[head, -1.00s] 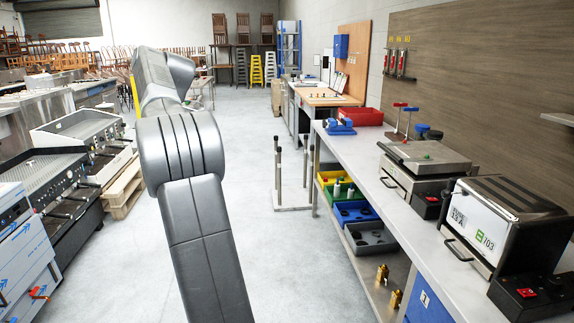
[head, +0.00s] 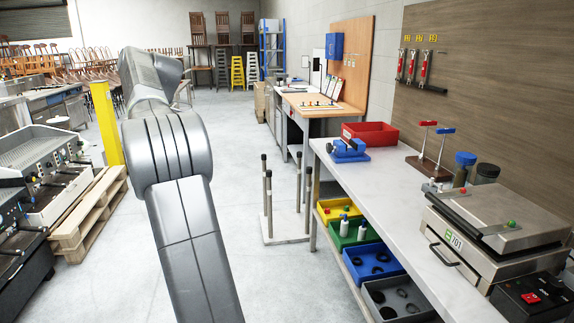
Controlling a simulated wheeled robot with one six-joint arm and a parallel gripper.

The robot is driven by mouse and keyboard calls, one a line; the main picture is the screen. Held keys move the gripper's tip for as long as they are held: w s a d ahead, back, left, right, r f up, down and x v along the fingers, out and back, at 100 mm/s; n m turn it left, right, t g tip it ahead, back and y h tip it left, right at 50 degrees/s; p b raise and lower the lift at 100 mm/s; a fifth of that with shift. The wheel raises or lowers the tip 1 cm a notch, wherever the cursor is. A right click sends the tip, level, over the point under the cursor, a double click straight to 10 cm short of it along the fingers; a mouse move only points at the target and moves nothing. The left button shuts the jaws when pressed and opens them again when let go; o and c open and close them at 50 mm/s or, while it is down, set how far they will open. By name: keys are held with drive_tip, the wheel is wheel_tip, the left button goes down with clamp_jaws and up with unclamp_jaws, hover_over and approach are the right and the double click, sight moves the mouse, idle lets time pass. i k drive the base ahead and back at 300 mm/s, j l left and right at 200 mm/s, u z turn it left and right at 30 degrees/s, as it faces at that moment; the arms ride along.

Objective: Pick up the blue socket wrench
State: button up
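A T-handled tool with a blue grip (head: 446,130) stands upright in a dark brown base (head: 428,168) on the workbench; it looks like the blue socket wrench. A similar tool with a red grip (head: 428,123) stands beside it, to the left. Their lower ends are hidden in the base. My gripper is not in view; only grey links of my arm show, left of the bench and well apart from the tools.
The pale workbench (head: 392,190) also holds a blue vise (head: 349,150), a red bin (head: 370,135), blue- and black-topped containers and a contact grill (head: 500,215). Coloured bins are below. A stand with upright posts (head: 285,235) is left of the bench.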

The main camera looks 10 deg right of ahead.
sight(438, 167)
drive_tip(key=i+z, duration=0.15)
drive_tip(key=i, duration=0.7)
drive_tip(key=i+j+z, duration=0.2)
drive_tip(key=i, duration=0.6)
drive_tip(key=i+z, duration=0.55)
drive_tip(key=z, duration=0.2)
drive_tip(key=i+j+z, duration=0.2)
drive_tip(key=z, duration=0.2)
drive_tip(key=i+j+z, duration=0.35)
drive_tip(key=i+z, duration=0.15)
drive_tip(key=z, duration=0.35)
drive_tip(key=i+j+z, duration=0.1)
drive_tip(key=z, duration=0.4)
drive_tip(key=i+j+z, duration=0.2)
drive_tip(key=z, duration=0.25)
drive_tip(key=i+j+z, duration=0.1)
drive_tip(key=z, duration=0.4)
drive_tip(key=j, duration=0.1)
